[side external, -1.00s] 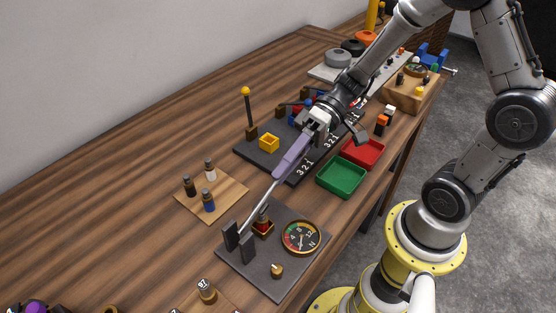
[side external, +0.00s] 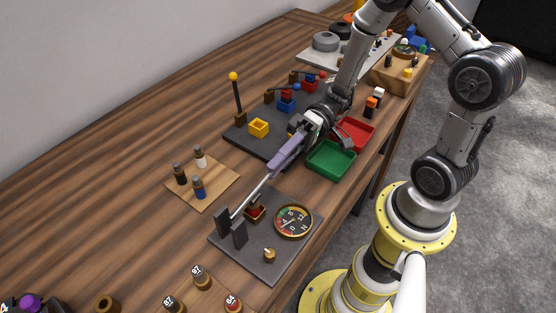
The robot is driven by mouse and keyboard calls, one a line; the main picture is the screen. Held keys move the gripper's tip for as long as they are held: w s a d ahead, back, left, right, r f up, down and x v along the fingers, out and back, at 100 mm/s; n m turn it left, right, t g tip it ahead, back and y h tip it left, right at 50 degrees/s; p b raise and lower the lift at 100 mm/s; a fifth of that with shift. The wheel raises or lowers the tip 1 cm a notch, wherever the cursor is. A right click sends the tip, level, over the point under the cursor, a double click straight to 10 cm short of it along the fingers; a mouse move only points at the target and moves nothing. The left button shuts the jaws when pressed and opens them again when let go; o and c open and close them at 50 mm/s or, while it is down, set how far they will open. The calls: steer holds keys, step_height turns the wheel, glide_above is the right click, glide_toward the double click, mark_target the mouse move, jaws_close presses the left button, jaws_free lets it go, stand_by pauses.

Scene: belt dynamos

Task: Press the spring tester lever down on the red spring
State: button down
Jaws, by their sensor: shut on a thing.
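The spring tester is a dark plate (side external: 278,262) at the front of the table, with two dark upright posts (side external: 231,231) at its left. Its lever has a metal rod and a lavender handle (side external: 288,152), and runs from the posts up and to the right. My gripper (side external: 308,128) is shut on the far end of the handle. The red spring (side external: 255,213) sits in a small red-rimmed seat under the rod and is largely hidden by it; I cannot tell clearly whether the rod touches its top. A round dial (side external: 293,221) stands right of the seat.
A green tray (side external: 331,161) and a red tray (side external: 355,134) lie right of the lever. A wooden board (side external: 202,187) with several small cylinders lies to the left. Numbered cylinders (side external: 201,277) stand at the front. Another dark board with a yellow box (side external: 259,127) is behind.

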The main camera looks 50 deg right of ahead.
steer(key=c, duration=0.7)
jaws_free()
steer(key=shift+d, duration=0.55)
steer(key=d, duration=0.4)
steer(key=d+r, duration=0.1)
steer(key=d, duration=0.7)
steer(key=shift+s+d+r, duration=0.25)
